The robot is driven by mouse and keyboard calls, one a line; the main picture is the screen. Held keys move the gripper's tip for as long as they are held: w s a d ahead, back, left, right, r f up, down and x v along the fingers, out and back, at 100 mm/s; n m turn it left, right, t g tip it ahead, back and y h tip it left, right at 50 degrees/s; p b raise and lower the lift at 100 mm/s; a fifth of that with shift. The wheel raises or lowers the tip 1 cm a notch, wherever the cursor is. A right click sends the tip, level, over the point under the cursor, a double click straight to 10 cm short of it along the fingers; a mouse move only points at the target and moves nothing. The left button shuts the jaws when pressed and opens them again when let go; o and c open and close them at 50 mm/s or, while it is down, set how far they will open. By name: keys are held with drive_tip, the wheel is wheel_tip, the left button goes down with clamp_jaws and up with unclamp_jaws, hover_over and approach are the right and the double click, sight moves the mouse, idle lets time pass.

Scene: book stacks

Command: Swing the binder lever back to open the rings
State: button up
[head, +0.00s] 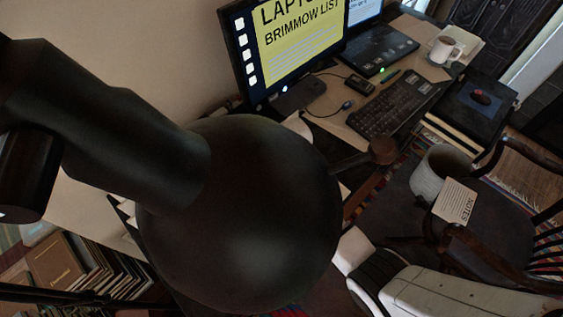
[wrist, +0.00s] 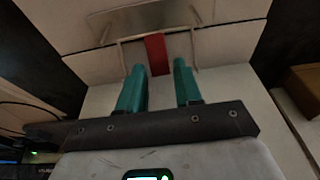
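My gripper (wrist: 159,68) shows in the wrist view with two teal fingers standing apart, so it is open. A red strip (wrist: 156,54) hangs between and just beyond the fingertips, with a gap on either side. It lies against a pale surface (wrist: 100,66), inside a thin metal wire frame (wrist: 121,52). A dull metal plate (wrist: 145,18) sits above it. The red strip may be the binder lever, but I cannot tell for sure. No binder rings can be made out. The head view does not show my gripper or the binder clearly; my own dark body covers much of it.
In the head view, a desk holds a monitor (head: 290,45), a keyboard (head: 398,105), a laptop (head: 380,48) and a mug (head: 445,50). A wooden chair (head: 480,235) holds a pot (head: 436,172) and a notes card (head: 456,202). Books (head: 95,265) stand at lower left. A brown box (wrist: 304,88) is at wrist-view right.

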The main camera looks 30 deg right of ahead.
drive_tip(key=v, duration=1)
drive_tip(key=shift+f, duration=0.1)
